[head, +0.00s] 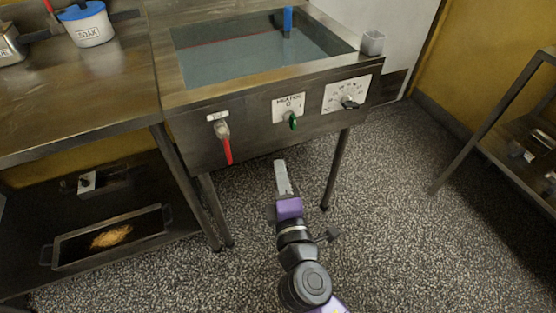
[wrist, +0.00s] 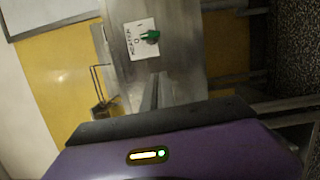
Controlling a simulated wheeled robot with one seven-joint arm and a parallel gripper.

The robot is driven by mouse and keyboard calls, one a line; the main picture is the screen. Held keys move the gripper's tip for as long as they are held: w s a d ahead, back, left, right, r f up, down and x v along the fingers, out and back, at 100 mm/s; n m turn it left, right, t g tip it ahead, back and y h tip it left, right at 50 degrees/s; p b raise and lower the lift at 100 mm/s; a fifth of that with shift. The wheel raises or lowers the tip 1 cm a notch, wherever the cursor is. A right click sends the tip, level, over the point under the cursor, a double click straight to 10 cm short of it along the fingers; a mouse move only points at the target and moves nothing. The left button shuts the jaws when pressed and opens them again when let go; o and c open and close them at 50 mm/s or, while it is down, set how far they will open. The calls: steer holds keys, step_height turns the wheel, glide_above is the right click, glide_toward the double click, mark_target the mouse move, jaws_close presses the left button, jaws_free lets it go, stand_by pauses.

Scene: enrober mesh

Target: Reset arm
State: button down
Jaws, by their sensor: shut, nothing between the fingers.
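My arm reaches forward from the bottom of the head view, over the floor in front of a metal tank (head: 250,130). My gripper (head: 279,162) is at its far end, below the green heater knob (head: 293,122) and apart from it. The fingers are together with nothing between them. In the wrist view, the purple gripper body fills the bottom, and the heater knob (wrist: 150,37) with its white label shows ahead on the metal front.
A red-handled valve (head: 227,150) and a black dial knob (head: 349,103) project from the tank front. A blue item (head: 287,22) stands in the liquid. A bench with a SOAK pot (head: 88,28) is left, a tray (head: 150,250) below it. A rack (head: 525,140) is right. Floor between is clear.

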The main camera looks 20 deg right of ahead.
steer(key=shift+s, duration=0.2)
stand_by(0.5)
steer(key=s+a+m+y, duration=0.4)
steer(key=s+m+y, duration=0.25)
steer(key=s, duration=0.45)
steer(key=s+d+m+g+h, duration=0.1)
steer(key=s+d+m, duration=0.3)
steer(key=s, duration=0.7)
steer(key=s+d+m+g+h, duration=0.1)
steer(key=s+d+m+g, duration=0.3)
steer(key=s, duration=0.8)
step_height(320, 180, up, 15)
steer(key=a+m+t+p, duration=0.1)
steer(key=t+p, duration=0.1)
steer(key=p, duration=1.2)
steer(key=shift+w, duration=0.25)
